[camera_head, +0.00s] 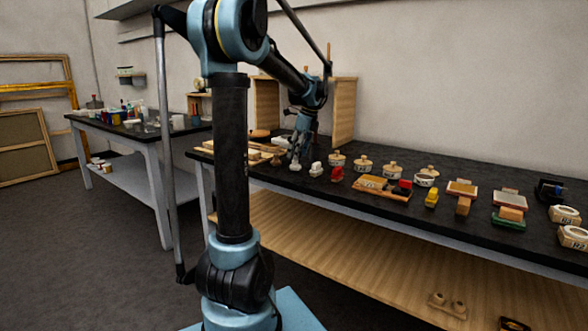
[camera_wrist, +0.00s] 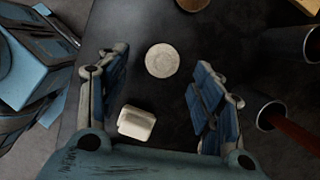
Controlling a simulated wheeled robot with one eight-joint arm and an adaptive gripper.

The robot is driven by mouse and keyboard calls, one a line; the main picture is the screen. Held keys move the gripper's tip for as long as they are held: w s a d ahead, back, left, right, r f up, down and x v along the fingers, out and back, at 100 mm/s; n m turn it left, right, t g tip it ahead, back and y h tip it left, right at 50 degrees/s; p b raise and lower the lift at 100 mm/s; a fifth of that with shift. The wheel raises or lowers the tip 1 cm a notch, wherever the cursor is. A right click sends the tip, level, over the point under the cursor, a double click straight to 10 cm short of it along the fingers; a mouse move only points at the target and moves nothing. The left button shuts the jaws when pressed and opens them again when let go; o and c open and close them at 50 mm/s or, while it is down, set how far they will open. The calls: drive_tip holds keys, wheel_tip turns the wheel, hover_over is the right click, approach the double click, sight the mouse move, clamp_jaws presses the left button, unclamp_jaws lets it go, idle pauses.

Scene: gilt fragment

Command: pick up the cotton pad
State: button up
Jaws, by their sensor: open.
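A round, flat, off-white disc that looks like the cotton pad (camera_wrist: 162,60) lies on the dark tabletop in the wrist view. It shows between and beyond the fingers of my gripper (camera_wrist: 160,82), which are spread wide with nothing held. A small white block (camera_wrist: 136,123) shows nearer the palm, beside the left finger. In the head view my gripper (camera_head: 298,150) points down over the left part of the black-topped bench. The disc cannot be made out for sure there. Its exact height below the fingers is unclear.
Two dark cylindrical containers, one upper (camera_wrist: 291,44) and one lower (camera_wrist: 270,116), stand to the right in the wrist view. In the head view, a wooden panel (camera_head: 343,112) stands behind my gripper, and small jars, such as one lidded jar (camera_head: 392,170), and blocks spread rightward along the bench (camera_head: 470,222).

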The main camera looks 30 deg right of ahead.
sight(295, 164)
drive_tip(key=x, duration=0.3)
drive_tip(key=shift+w+d+f, duration=0.15)
drive_tip(key=shift+w+f, duration=0.05)
drive_tip(key=shift+w, duration=0.15)
drive_tip(key=shift+w+f, duration=0.1)
drive_tip(key=shift+f, duration=0.55)
drive_tip(key=c, duration=0.9)
